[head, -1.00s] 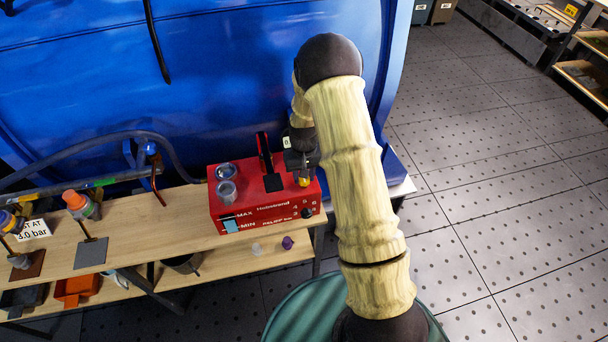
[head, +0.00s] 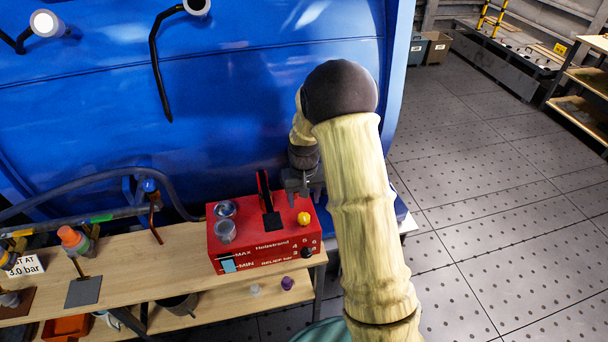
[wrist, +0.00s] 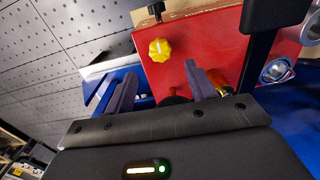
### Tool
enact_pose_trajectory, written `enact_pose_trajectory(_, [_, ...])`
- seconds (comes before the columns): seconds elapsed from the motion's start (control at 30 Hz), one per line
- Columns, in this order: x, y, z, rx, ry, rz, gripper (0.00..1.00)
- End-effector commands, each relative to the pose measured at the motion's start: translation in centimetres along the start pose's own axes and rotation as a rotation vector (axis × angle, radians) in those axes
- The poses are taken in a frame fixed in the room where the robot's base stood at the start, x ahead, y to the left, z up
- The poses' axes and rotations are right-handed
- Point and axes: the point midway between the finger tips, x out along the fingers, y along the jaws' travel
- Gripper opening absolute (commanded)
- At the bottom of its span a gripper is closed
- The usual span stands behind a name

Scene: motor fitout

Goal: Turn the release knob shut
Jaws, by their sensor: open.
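A yellow lobed knob (head: 303,218) sits on the top right of the red box (head: 262,258). It also shows in the wrist view (wrist: 160,49), fully uncovered, with a pale line across it. My gripper (head: 297,190) is just behind the knob, near the box's back right edge, apart from it. In the wrist view my gripper (wrist: 160,88) is open, its fingers apart with nothing held between them, and the knob lies beyond the fingertips. A black dial (head: 308,253) with numbers is on the box's front face.
The blue tank (head: 230,100) is close behind. The wooden bench (head: 130,260) carries an orange-capped fitting (head: 72,238). Open floor (head: 480,210) lies right.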

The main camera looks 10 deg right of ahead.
Motion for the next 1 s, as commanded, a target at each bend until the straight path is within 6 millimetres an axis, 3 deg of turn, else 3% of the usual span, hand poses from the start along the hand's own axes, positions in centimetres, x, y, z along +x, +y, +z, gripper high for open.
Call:
enact_pose_trajectory(0.3, [-6.5, 0.0, -0.1, 0.0, 0.005, 0.0, 0.55])
enact_pose_trajectory(0.5, [-9.5, 0.0, -0.1, 0.001, 0.003, 0.0, 0.55])
enact_pose_trajectory(1.0, [-10.2, 0.0, 0.0, 0.001, 0.001, 0.0, 0.55])
